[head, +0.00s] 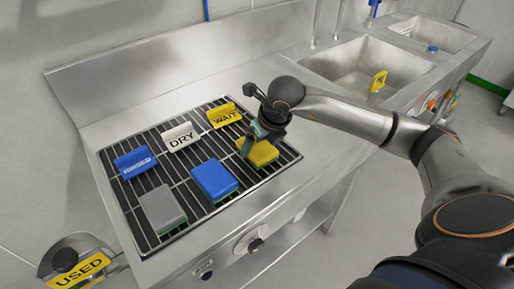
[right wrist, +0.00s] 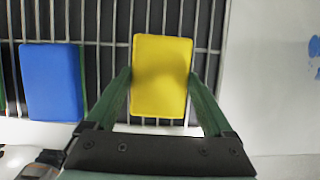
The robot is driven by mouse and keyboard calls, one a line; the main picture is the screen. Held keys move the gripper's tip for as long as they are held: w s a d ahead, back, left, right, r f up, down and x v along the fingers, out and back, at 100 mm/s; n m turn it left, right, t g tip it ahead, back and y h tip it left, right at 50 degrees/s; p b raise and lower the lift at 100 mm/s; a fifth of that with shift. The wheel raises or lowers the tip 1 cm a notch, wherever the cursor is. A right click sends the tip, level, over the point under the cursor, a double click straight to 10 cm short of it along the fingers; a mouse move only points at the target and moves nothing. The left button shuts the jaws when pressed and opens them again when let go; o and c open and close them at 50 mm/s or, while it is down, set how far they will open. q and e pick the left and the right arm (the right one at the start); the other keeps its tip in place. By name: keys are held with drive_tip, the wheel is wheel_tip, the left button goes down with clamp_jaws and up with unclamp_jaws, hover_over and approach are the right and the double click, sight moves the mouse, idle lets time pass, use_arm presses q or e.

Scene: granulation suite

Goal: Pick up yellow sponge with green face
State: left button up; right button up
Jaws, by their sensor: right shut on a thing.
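The yellow sponge (head: 262,154) lies at the right end of the front row on the slatted rack, in front of the yellow WAIT sign. Its green face shows only as a thin edge underneath in the head view. My right gripper (head: 253,138) reaches down over it. In the right wrist view the sponge (right wrist: 161,76) sits between the two green fingers of my right gripper (right wrist: 160,85), which close on its left and right sides. The sponge appears to be still at rack level. My left gripper is in neither view.
A blue sponge (head: 214,179) and a grey sponge (head: 162,208) lie to the left on the rack (head: 190,160). Blue RINSED (head: 134,163), white DRY (head: 181,137) and yellow WAIT (head: 224,115) signs stand behind. A sink (head: 345,68) is at the back right; a USED sign (head: 78,270) is front left.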

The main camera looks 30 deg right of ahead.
sight(259, 148)
drive_tip(key=shift+r+p, duration=0.5)
drive_tip(key=shift+r, duration=0.05)
drive_tip(key=r, duration=0.3)
drive_tip(key=shift+s+a+r, duration=0.1)
drive_tip(key=shift+s+r, duration=0.1)
drive_tip(key=shift+s, duration=0.05)
drive_tip(key=s+r, duration=0.1)
drive_tip(key=r, duration=0.1)
drive_tip(key=s+a+r, duration=0.1)
drive_tip(key=s+r, duration=0.1)
drive_tip(key=shift+s+b, duration=0.2)
drive_tip(key=shift+b, duration=0.1)
drive_tip(key=s+a+r, duration=0.3)
drive_tip(key=s+r, duration=0.2)
drive_tip(key=s, duration=0.4)
drive_tip(key=shift+s+b, duration=0.2)
drive_tip(key=shift+b, duration=0.15)
drive_tip(key=shift+a, duration=0.1)
drive_tip(key=o, duration=0.8)
drive_tip(key=c, duration=0.7)
drive_tip(key=shift+o, duration=0.2)
